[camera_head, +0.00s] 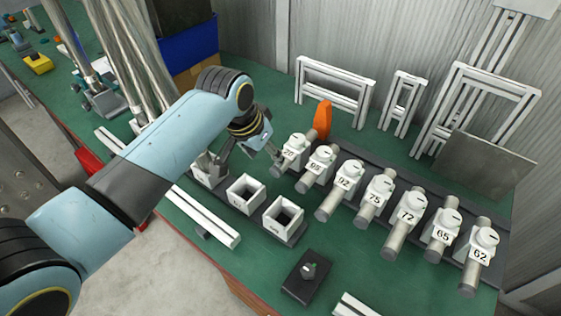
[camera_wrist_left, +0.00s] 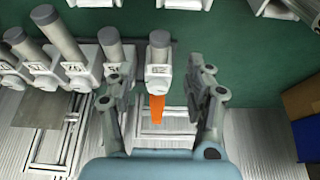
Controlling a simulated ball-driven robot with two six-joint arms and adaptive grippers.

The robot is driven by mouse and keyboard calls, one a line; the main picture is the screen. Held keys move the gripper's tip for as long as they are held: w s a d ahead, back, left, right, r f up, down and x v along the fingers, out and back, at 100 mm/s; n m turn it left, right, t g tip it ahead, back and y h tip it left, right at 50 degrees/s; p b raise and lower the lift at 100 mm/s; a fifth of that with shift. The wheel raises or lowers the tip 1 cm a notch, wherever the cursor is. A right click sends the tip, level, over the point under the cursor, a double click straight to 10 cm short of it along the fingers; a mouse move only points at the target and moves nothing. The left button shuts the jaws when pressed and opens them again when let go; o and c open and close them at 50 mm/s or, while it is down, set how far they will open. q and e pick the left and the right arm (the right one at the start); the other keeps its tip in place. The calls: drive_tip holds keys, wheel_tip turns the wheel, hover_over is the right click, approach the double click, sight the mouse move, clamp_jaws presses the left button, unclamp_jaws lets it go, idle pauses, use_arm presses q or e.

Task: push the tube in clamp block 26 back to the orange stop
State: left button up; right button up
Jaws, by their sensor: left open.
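Clamp block 26 (camera_head: 294,150) is the white block at the left end of the row; its number is small and hard to read. Its grey tube (camera_wrist_left: 159,50) sticks out of the block's front in the wrist view, with a dark end cap. The orange stop (camera_head: 322,116) stands behind this block and also shows in the wrist view (camera_wrist_left: 157,108). I cannot tell how large the gap from tube to stop is. My left gripper (camera_head: 248,160) is open and empty, at the block's left front. In the wrist view its fingers spread to either side of the block. My right gripper is out of view.
Several more numbered clamp blocks with tubes (camera_head: 380,188) run to the right, the nearest close beside block 26. White square sockets (camera_head: 246,190) stand in front of the row. White frames (camera_head: 335,82) stand behind. A dark box with a knob (camera_head: 307,283) lies at the front.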

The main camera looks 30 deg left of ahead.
sight(276, 168)
use_arm(q)
drive_tip(key=x, duration=0.3)
drive_tip(key=shift+w+f, duration=0.1)
drive_tip(key=shift+f, duration=0.25)
drive_tip(key=b+x, duration=0.1)
drive_tip(key=x, duration=0.3)
drive_tip(key=shift+w+f, duration=0.1)
drive_tip(key=shift+w, duration=0.05)
drive_tip(key=shift+w+f, duration=0.2)
drive_tip(key=shift+f, duration=0.25)
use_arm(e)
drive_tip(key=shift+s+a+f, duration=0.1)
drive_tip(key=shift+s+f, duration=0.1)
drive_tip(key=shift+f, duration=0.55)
use_arm(q)
drive_tip(key=c, duration=0.4)
clamp_jaws()
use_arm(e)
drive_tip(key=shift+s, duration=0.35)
